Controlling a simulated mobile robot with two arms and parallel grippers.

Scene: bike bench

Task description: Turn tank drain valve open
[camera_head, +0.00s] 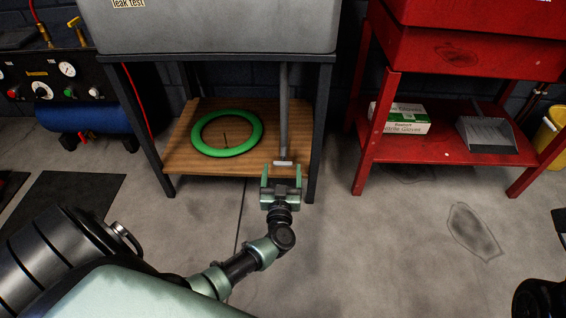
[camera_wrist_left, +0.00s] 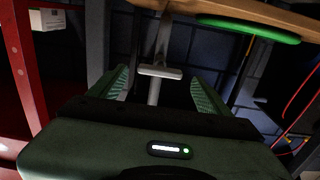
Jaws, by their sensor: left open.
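The grey leak test tank (camera_head: 215,30) stands on a dark frame. A grey drain pipe (camera_head: 283,115) runs down from under it, past the wooden shelf. A pale crossbar handle (camera_head: 284,163), seemingly the drain valve's lever, is at the pipe's lower end. It also shows in the left wrist view (camera_wrist_left: 160,72), lying crosswise. My left gripper (camera_head: 281,174) is open, with its green fingers on either side of the handle's line. In the wrist view the handle is between and slightly beyond the fingertips (camera_wrist_left: 158,80); I see no contact. My right gripper is not in view.
A green ring (camera_head: 227,132) lies on the wooden shelf (camera_head: 180,155). The dark frame leg (camera_head: 314,150) is close to the right of my gripper. A red stand (camera_head: 370,160) holds a glove box (camera_head: 405,127) and dustpan (camera_head: 487,135). Floor in front is clear.

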